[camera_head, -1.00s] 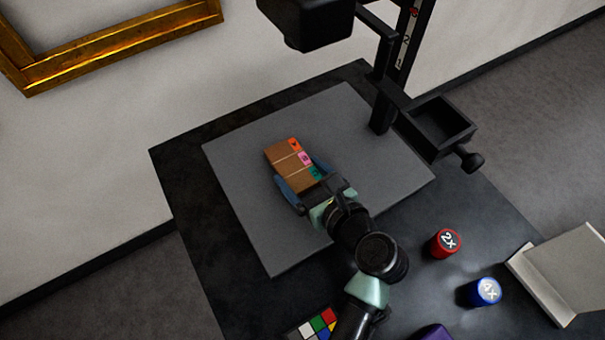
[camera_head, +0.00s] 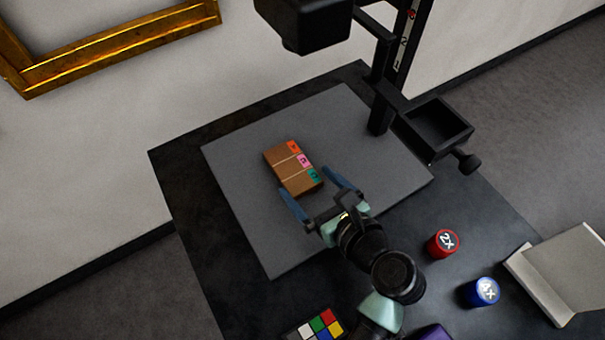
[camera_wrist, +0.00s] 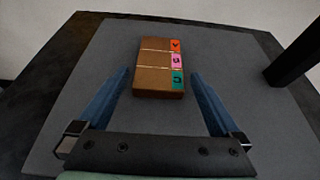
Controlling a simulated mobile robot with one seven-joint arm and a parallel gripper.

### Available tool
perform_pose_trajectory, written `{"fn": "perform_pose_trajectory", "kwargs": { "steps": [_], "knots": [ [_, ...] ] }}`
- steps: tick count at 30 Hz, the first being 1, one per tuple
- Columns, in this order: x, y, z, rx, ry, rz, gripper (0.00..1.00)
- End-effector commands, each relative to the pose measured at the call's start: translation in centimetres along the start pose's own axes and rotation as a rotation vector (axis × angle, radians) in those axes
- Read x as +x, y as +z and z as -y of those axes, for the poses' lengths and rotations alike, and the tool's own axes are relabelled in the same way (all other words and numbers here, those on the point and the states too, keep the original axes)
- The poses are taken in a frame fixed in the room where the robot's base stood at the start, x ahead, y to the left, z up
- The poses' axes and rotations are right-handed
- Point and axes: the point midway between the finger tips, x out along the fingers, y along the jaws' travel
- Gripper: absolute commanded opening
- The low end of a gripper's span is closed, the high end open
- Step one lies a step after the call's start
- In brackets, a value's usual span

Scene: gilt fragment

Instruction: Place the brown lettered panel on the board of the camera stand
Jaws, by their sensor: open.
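The brown panel (camera_head: 287,169) lies flat on the grey board (camera_head: 235,207) of the camera stand (camera_head: 385,75). It has pale lines across it and orange, pink and teal lettered labels along one edge. In the wrist view the panel (camera_wrist: 155,70) lies ahead of the fingertips, with the board (camera_wrist: 60,140) around it. The fingers also show in the wrist view (camera_wrist: 159,78), with a gap to the panel.
A red 2X cylinder (camera_head: 443,243), a blue 4X cylinder (camera_head: 484,292) and a colour chart (camera_head: 318,325) are on the dark table (camera_head: 200,240). A black tray (camera_head: 436,128) juts from the stand. A white box-like object (camera_head: 560,270) is at right. The board's left side is clear.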

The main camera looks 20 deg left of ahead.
Motion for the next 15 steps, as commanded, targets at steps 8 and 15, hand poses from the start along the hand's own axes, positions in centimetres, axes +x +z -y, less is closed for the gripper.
{"fn": "perform_pose_trajectory", "kwargs": {
  "steps": [8,15],
  "knots": [
    [-6.0,0.1,0.1,0.001,-0.003,0.0,1.0],
    [-8.3,0.0,0.0,0.0,0.0,0.001,1.0]
  ]
}}
